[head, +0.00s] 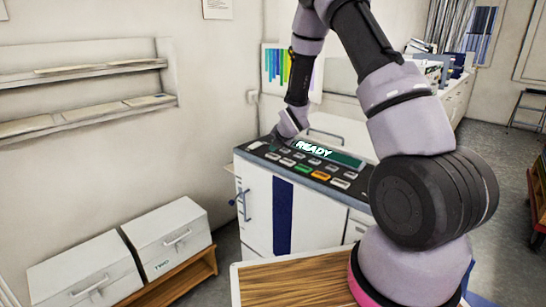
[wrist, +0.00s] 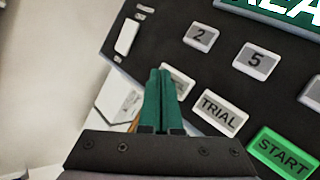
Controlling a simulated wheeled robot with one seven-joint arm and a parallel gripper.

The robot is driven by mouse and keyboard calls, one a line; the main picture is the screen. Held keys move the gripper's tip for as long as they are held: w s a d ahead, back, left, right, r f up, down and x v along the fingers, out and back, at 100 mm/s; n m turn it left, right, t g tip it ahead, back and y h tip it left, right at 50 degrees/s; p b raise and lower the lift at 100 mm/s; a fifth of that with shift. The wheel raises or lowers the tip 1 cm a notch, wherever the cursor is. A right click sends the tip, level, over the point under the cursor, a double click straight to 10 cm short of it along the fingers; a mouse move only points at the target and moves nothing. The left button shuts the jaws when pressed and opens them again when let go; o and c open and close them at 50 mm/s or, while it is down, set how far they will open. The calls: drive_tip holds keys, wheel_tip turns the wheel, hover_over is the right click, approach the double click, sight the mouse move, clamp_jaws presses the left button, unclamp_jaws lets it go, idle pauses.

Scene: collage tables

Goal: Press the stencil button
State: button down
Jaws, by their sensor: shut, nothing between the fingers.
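The machine's dark control panel (head: 262,153) shows in the head view, with rows of small buttons and a READY display (head: 325,153). My gripper (head: 274,146) points down at the panel's left end; its tips are hard to make out there. In the wrist view my gripper (wrist: 160,74) is shut and empty, its two green fingers side by side. The fingertips overlap a pale button (wrist: 183,82) to the left of the TRIAL button (wrist: 222,112). Its label is mostly hidden, so I cannot read whether it says STENCIL. I cannot tell whether the tips touch it.
Button 2 (wrist: 200,37), button 5 (wrist: 256,61) and the green START button (wrist: 284,152) lie close around. A white switch (wrist: 127,37) sits at the panel's left edge. White boxes (head: 168,236) stand on a low wooden bench at the left.

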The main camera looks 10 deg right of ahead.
sight(274, 157)
drive_tip(key=shift+f, duration=0.15)
idle(0.7)
drive_tip(key=shift+f, duration=0.25)
drive_tip(key=shift+f, duration=0.4)
idle(0.8)
drive_tip(key=shift+r, duration=0.8)
drive_tip(key=shift+r, duration=2.5)
drive_tip(key=shift+r, duration=0.1)
